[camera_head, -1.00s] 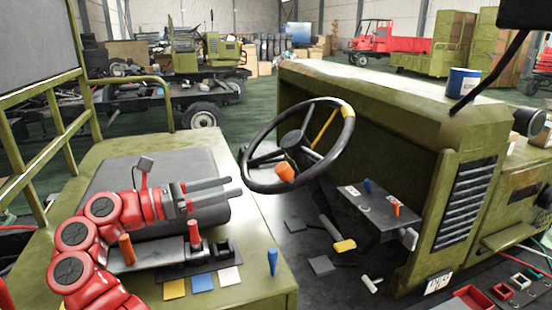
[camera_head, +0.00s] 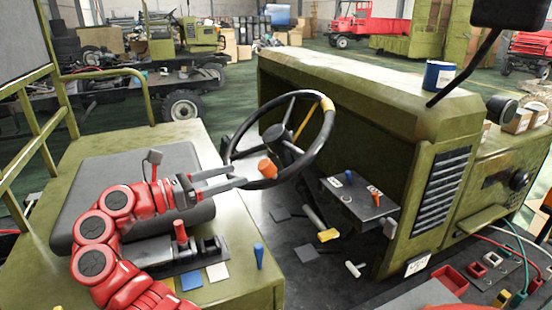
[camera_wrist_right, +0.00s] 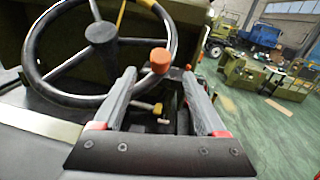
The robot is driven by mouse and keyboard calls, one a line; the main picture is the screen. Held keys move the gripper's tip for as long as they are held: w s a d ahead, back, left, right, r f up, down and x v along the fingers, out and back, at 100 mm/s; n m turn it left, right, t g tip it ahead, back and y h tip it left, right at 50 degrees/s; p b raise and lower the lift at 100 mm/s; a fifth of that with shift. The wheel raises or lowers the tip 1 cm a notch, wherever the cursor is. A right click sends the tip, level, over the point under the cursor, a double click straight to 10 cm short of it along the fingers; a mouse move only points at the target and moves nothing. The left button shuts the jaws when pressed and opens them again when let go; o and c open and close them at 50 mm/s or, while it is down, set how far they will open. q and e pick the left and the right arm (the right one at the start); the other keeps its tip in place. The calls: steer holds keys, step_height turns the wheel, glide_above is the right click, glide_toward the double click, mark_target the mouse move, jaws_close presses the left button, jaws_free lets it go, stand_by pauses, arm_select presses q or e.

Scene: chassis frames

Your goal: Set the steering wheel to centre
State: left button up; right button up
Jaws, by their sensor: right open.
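The black steering wheel (camera_head: 275,133) stands tilted on its column in front of the seat. A yellow band (camera_head: 327,104) marks its rim at the upper right, and a yellow spoke runs to that side. An orange knob (camera_head: 267,168) sits on the near part of the rim. My right gripper (camera_head: 238,177) is open and empty, its fingers pointing at the knob from the left, a short gap away. In the right wrist view the knob (camera_wrist_right: 161,60) shows between and just beyond the two fingertips. My left gripper is not in view.
A small panel (camera_head: 350,200) with a blue and an orange lever stands right of the wheel. A yellow-tipped lever (camera_head: 327,235) rises from the floor. The seat (camera_head: 125,180) and a lever console (camera_head: 190,255) lie near my arm. The olive hood (camera_head: 380,90) is beyond.

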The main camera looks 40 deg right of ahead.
steer(key=shift+s+d, duration=0.1)
steer(key=shift+d, duration=0.85)
steer(key=d+p, duration=0.1)
steer(key=d, duration=0.2)
steer(key=d+p, duration=0.1)
steer(key=d, duration=0.2)
steer(key=s+d+p, duration=0.1)
steer(key=d, duration=0.2)
steer(key=shift+s+d+r+p, duration=0.1)
steer(key=shift+d+r+p, duration=0.05)
steer(key=shift+p, duration=0.2)
steer(key=shift+d, duration=0.4)
jaws_close()
